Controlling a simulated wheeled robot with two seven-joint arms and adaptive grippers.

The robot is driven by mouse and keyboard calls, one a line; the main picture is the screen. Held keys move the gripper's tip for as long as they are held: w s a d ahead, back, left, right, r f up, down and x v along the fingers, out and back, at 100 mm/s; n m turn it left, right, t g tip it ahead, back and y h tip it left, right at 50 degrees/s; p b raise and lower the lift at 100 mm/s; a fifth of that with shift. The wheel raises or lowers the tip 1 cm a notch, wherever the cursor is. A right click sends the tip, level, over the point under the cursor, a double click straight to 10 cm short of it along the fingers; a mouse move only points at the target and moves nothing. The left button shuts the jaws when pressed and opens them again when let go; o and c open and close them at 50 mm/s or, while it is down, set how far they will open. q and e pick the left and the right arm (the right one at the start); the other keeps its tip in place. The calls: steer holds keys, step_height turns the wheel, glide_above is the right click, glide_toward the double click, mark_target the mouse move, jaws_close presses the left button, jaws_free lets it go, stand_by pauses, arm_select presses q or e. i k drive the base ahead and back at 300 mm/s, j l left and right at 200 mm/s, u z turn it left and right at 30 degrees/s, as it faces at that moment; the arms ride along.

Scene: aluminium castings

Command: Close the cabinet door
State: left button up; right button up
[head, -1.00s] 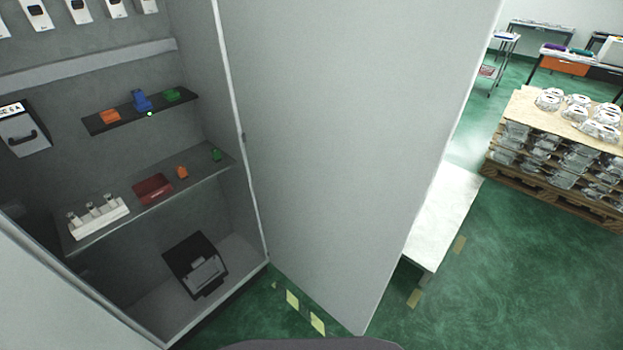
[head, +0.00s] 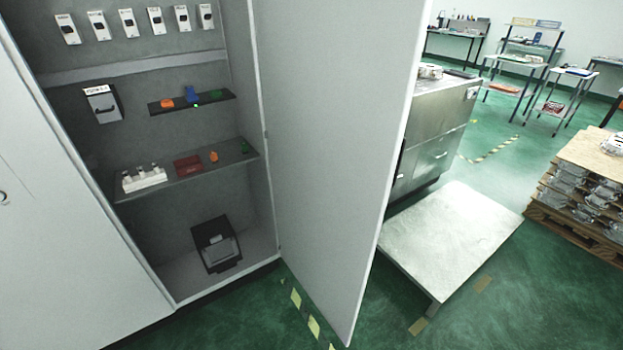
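The grey cabinet (head: 100,150) stands open on the left of the head view, with its shelves and back wall showing. Its right door (head: 330,150) is swung far out toward me, hinged at the cabinet's right side. The left door (head: 60,220) also shows as a flat white panel at the left edge; it looks shut across the cabinet's left part. Neither of my grippers is in view, so their state cannot be seen.
Inside are shelves (head: 190,172) with small coloured items and a black box (head: 216,245) at the bottom. Right of the door are a low pale platform (head: 450,235), a metal drawer unit (head: 432,130) and a pallet stack of castings (head: 580,185). Green floor (head: 490,310) is clear at lower right.

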mark_target(337, 78)
steer(key=l+u, duration=0.2)
steer(key=l, duration=0.2)
steer(key=k+l+u, duration=0.15)
steer(key=l, duration=0.25)
steer(key=k+l+u, duration=0.2)
steer(key=l, duration=0.2)
steer(key=i+l+u, duration=0.15)
steer(key=l, duration=0.2)
steer(key=l+u, duration=0.15)
steer(key=l, duration=0.2)
steer(key=i+l+u, duration=0.15)
steer(key=l, duration=0.25)
steer(key=i+l+u, duration=0.4)
steer(key=l, duration=0.25)
steer(key=i+l+u, duration=0.2)
steer(key=l, duration=0.15)
steer(key=k, duration=0.05)
